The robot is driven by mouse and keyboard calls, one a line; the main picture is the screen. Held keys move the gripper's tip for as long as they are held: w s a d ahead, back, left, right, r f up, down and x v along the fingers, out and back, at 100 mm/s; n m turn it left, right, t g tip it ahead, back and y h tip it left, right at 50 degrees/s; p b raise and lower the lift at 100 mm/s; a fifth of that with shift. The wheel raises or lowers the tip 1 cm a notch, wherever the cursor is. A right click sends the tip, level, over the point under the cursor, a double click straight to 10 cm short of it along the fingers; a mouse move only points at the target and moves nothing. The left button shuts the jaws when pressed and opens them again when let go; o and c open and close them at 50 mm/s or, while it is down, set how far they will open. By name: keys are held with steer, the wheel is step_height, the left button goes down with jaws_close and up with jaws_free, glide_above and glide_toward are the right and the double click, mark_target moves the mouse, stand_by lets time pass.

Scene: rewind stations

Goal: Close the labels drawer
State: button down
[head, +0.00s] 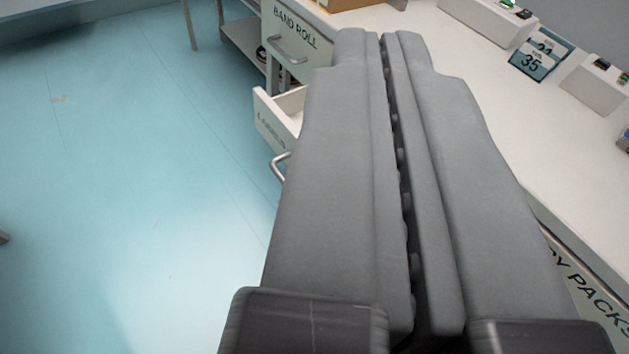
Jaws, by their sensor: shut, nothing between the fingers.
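The labels drawer (272,120) is white and stands pulled out below the band roll drawer. Its lettering is partly hidden by my gripper. Its metal handle (279,166) shows just left of my gripper, and part of the open inside shows above the front. My gripper (378,36) is shut and empty. It fills the middle of the view and points away over the cabinet and worktop, hiding the right part of the labels drawer. I cannot tell whether it touches the drawer.
The band roll drawer (294,38) above looks shut. A front lettered "PACKS" (590,290) is at lower right. The blue floor (130,180) on the left is mostly clear.

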steer(key=w+a+f+n+g, duration=0.2)
steer(key=w+f+n+g, duration=0.2)
steer(key=w+f+n, duration=0.3)
steer(key=n+g+h, duration=0.3)
steer(key=n+g, duration=0.6)
steer(key=n, duration=0.9)
glide_toward(283, 152)
steer(key=s+r, duration=0.4)
steer(key=r, duration=0.1)
steer(key=x, duration=1)
steer(key=shift+w+d+f, duration=0.1)
steer(key=shift+d+f, duration=0.1)
steer(key=shift+f, duration=0.1)
steer(key=shift+w, duration=0.1)
steer(key=w+d, duration=1.7)
steer(key=d, duration=0.1)
steer(key=shift+w, duration=0.5)
steer(key=shift+r, duration=0.15)
